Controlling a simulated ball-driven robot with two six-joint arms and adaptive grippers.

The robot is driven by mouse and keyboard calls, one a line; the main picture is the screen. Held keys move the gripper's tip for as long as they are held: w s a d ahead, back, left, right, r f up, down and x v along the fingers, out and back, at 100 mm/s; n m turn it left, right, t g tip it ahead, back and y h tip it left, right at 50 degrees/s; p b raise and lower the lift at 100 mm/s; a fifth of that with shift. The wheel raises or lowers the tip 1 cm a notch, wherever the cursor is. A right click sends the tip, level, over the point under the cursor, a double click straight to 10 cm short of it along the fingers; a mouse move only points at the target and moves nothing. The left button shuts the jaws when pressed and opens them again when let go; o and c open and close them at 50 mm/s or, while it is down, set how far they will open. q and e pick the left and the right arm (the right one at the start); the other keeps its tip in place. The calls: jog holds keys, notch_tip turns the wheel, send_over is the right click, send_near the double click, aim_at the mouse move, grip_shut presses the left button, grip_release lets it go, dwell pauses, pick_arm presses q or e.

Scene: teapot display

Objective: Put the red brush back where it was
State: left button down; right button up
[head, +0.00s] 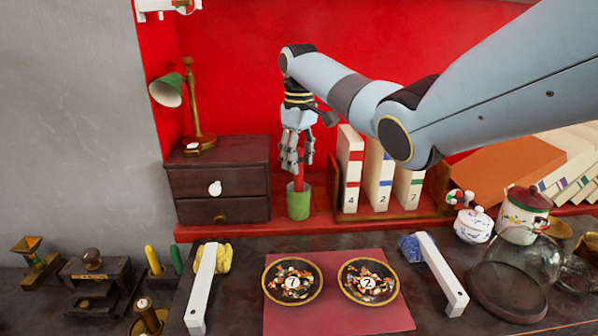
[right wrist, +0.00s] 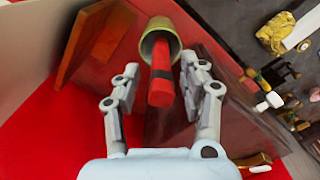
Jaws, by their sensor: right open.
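The red brush (head: 298,179) stands in a green cup (head: 299,204) on the red shelf, right of the dark drawer box. In the right wrist view the red brush (right wrist: 161,88), with a dark band, sticks out of the cup (right wrist: 160,40). My right gripper (head: 292,162) is above the cup, pointing down, with its fingers apart. In the right wrist view the fingers of my right gripper (right wrist: 160,68) are on either side of the brush, with gaps showing between them and it. The brush's lower end is hidden in the cup. My left gripper is not in view.
A dark drawer box (head: 218,184) with a green lamp (head: 168,90) stands left of the cup. White binders (head: 379,178) stand close on its right. Two bowls (head: 292,300) (head: 368,302) rest on a red mat (head: 335,322) in front. A glass dome (head: 518,268) is at right.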

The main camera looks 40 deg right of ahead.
notch_tip(320, 180, up, 8)
jog(key=shift+r+b, duration=0.1)
jog(key=shift+b, duration=0.2)
dwell(0.5)
